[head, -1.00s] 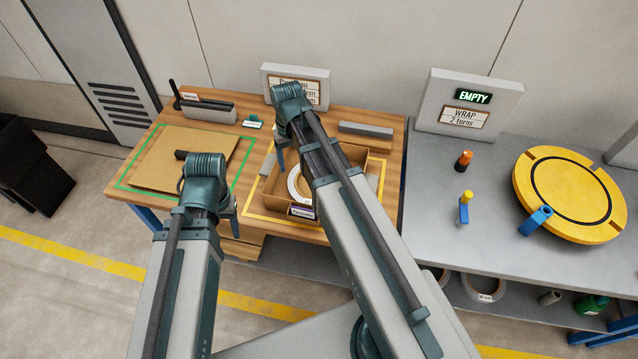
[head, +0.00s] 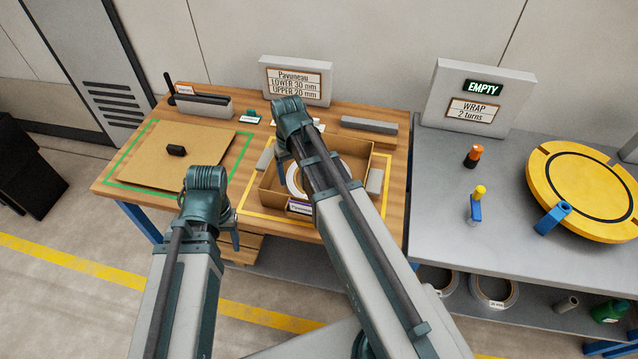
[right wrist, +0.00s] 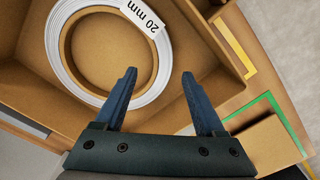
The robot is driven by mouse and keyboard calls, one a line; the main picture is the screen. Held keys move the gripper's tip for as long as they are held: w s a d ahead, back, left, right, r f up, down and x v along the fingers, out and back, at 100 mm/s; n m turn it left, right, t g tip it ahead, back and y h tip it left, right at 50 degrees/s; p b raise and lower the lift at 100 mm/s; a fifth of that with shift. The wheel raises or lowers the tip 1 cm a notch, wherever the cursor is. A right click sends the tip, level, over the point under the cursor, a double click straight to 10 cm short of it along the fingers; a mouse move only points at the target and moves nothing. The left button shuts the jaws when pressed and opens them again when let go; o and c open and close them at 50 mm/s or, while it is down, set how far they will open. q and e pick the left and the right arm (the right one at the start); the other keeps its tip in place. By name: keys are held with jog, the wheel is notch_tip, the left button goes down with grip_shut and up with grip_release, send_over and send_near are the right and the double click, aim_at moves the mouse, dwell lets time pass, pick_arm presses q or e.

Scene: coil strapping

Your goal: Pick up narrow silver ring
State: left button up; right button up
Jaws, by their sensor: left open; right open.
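The narrow silver ring (head: 293,181), pale and labelled "20 mm" in the right wrist view (right wrist: 75,84), lies flat in an open cardboard box (head: 268,202). My right arm hides part of it in the head view. My right gripper (head: 283,160) is over the box, open and empty. In the right wrist view its two blue fingers (right wrist: 158,75) are apart, with the near edge of the ring by the left fingertip. My left gripper (head: 230,238) is open in front of the table, away from the ring.
Grey blocks (head: 375,180) stand beside the box. A flat cardboard sheet (head: 165,160) lies in a green outline at left. A yellow turntable (head: 585,190) and small posts occupy the right bench. More rings (head: 494,290) sit on the shelf below.

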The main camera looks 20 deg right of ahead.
aim_at(293, 186)
jog(key=f+b, duration=0.5)
jog(key=shift+w+a+f, duration=0.1)
jog(key=shift+w+a, duration=0.15)
jog(key=shift+c, duration=0.2)
grip_shut()
dwell(1.2)
